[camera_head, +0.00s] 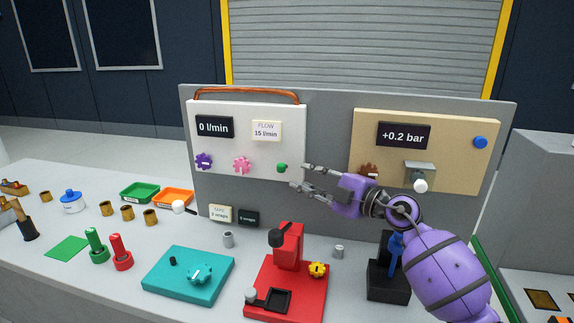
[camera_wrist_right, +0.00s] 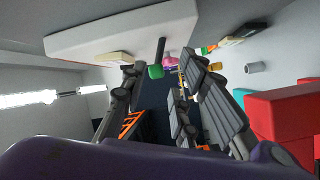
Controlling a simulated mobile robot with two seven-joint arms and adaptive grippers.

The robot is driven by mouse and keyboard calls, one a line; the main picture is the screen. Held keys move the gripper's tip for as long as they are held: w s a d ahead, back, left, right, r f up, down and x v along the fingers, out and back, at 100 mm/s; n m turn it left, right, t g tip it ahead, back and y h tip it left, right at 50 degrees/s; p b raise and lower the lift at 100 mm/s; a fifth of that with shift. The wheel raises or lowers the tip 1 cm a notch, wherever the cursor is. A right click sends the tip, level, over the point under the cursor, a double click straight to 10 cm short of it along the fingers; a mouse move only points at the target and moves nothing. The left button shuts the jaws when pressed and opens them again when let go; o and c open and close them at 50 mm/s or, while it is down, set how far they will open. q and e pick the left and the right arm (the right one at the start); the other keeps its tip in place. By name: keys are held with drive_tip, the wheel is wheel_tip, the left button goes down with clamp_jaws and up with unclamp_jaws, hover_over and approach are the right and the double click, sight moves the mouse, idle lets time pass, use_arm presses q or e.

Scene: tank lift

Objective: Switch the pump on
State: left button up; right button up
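The white panel (camera_head: 249,130) carries a display (camera_head: 214,127) reading "0 l/min" and a label (camera_head: 266,130) reading "FLOW 15 l/min". Along its lower part are a purple knob (camera_head: 204,161), a pink knob (camera_head: 242,165) and a small green knob (camera_head: 282,168). My right gripper (camera_head: 300,176) is open and empty, its fingertips just right of the green knob. In the right wrist view the green knob (camera_wrist_right: 156,71) shows ahead, between the open fingers (camera_wrist_right: 160,90); no contact is visible. No part is clearly marked as the pump switch. My left gripper is not in view.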

sight(283, 167)
drive_tip(key=x, duration=0.6)
drive_tip(key=shift+s+a+r+b, duration=0.1)
drive_tip(key=shift+s+a+b, duration=0.05)
drive_tip(key=shift+a+b, duration=0.25)
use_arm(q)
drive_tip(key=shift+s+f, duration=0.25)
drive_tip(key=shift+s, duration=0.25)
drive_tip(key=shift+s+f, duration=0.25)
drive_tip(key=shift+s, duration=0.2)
use_arm(e)
drive_tip(key=shift+a+r, duration=0.15)
drive_tip(key=shift+a, duration=0.05)
